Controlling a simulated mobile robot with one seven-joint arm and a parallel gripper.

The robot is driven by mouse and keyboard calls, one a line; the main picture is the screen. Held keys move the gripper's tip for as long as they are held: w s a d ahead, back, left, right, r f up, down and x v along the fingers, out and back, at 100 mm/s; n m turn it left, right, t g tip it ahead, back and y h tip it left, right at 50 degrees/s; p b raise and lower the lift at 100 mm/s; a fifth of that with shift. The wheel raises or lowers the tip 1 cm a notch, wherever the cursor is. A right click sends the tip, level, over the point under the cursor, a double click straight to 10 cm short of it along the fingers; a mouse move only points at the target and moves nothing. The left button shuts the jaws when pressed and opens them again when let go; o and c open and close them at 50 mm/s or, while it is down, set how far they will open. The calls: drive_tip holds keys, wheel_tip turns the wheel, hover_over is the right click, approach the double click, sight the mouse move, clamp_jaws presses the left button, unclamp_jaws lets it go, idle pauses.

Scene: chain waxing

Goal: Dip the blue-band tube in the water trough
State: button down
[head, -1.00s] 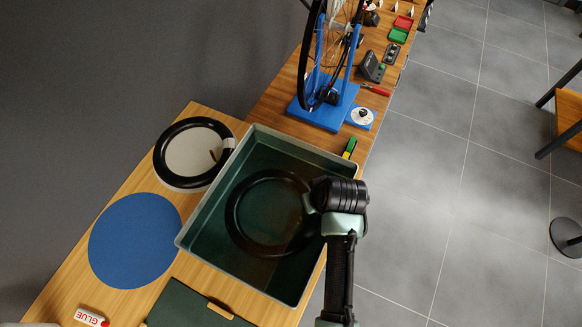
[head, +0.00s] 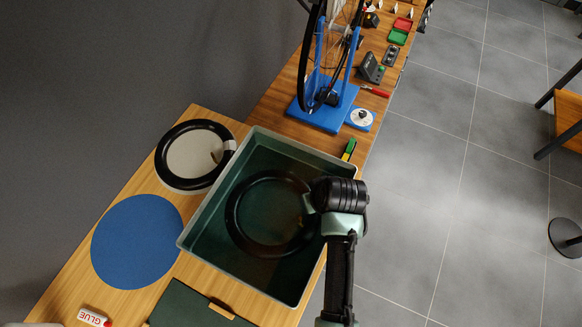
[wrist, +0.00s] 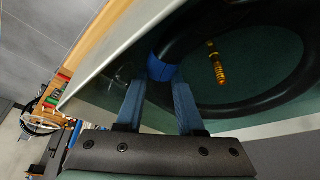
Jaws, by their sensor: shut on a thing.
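The blue-band tube (head: 234,226) is a black ring inside the dark green water trough (head: 187,237). In the wrist view the tube (wrist: 268,101) shows its blue band (wrist: 165,68) between my fingers, and a gold valve stem points into the ring. My gripper (wrist: 160,92) is shut on the tube at the band. In the head view my wrist hides the fingers at the tube's right side. The tube lies low within the trough walls (wrist: 115,45). I cannot tell exactly how deep it sits in the water.
Another black tube with a white band (head: 160,165) lies on a pale disc left of the trough. A blue round mat (head: 137,240), a glue tube (head: 92,316) and a dark green case (head: 185,308) are nearby. A wheel stand (head: 322,113) stands behind the trough.

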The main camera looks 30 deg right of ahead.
wheel_tip(320, 180, up, 12)
drive_tip(key=p, duration=1.1)
